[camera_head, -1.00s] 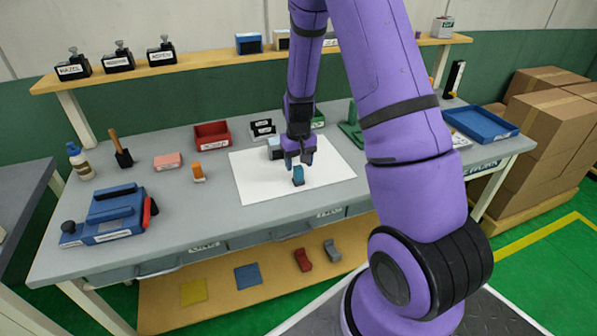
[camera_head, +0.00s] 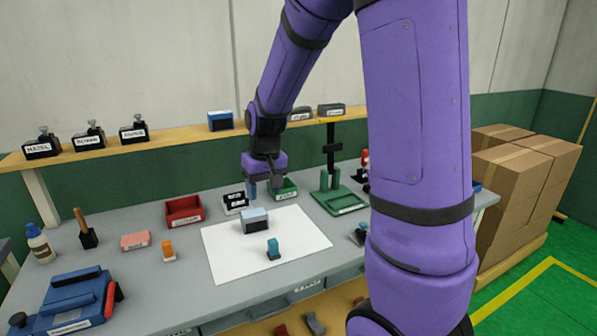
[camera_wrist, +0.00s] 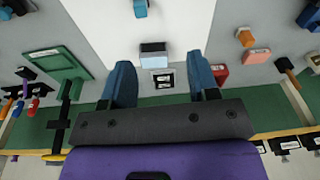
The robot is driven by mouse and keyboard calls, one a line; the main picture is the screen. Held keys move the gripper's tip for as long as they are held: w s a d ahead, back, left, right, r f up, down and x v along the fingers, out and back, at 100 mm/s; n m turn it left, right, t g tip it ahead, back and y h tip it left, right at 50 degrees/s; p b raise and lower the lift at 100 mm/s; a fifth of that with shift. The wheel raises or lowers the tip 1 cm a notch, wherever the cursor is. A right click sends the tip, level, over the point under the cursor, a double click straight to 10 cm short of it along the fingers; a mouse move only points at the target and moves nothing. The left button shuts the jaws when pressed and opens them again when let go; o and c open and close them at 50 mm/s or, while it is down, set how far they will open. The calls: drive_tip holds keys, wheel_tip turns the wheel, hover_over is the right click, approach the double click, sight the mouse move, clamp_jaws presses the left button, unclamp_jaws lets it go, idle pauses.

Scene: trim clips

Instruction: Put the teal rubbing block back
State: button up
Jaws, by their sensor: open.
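The teal rubbing block (camera_head: 273,246) stands upright on the white sheet (camera_head: 222,262), near its front middle, with a dark base. In the wrist view the teal block (camera_wrist: 140,8) shows at the top edge, away from the fingers. My gripper (camera_head: 263,186) is open and empty, raised beyond the sheet's back edge, close to the black-and-white labelled holder (camera_head: 234,204) and the green bin (camera_head: 287,190). In the wrist view my gripper's fingers (camera_wrist: 160,68) are spread wide with nothing held between them. A light blue-grey block (camera_head: 255,220) sits on the sheet behind the teal block.
A red bin (camera_head: 184,212), pink block (camera_head: 135,240) and orange-topped piece (camera_head: 168,250) stand left of the sheet. A green stand (camera_head: 341,200) is to the right. The shelf (camera_head: 180,142) runs behind my gripper. The sheet's front is mostly bare.

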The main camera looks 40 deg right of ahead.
drive_tip(key=s+a+r+n+t, duration=0.1)
drive_tip(key=s+a+r, duration=0.3)
drive_tip(key=s+r, duration=0.4)
drive_tip(key=s+a+r+n+t, duration=0.1)
drive_tip(key=s+a+r, duration=0.3)
drive_tip(key=s, duration=1)
wheel_tip(320, 180, up, 4)
drive_tip(key=shift+s+a+f+t, duration=0.15)
drive_tip(key=shift+s+t, duration=0.1)
drive_tip(key=shift+t, duration=0.65)
